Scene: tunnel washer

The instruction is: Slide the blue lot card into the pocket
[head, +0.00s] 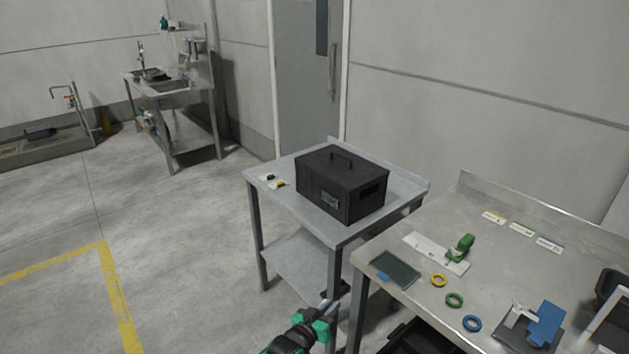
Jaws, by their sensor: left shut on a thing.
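My left gripper (319,323), with green fingers, is at the bottom centre, in front of the gap between the small table and the steel bench. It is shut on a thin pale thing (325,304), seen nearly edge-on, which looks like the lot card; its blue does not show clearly. My right gripper is not in view.
The small table (345,234) and the steel bench (480,197) stand close together. The bench holds a dark panel (396,268), a green tool (460,248), yellow, green and blue rings, several labels and a blue piece on a stand (545,322). Open floor lies left.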

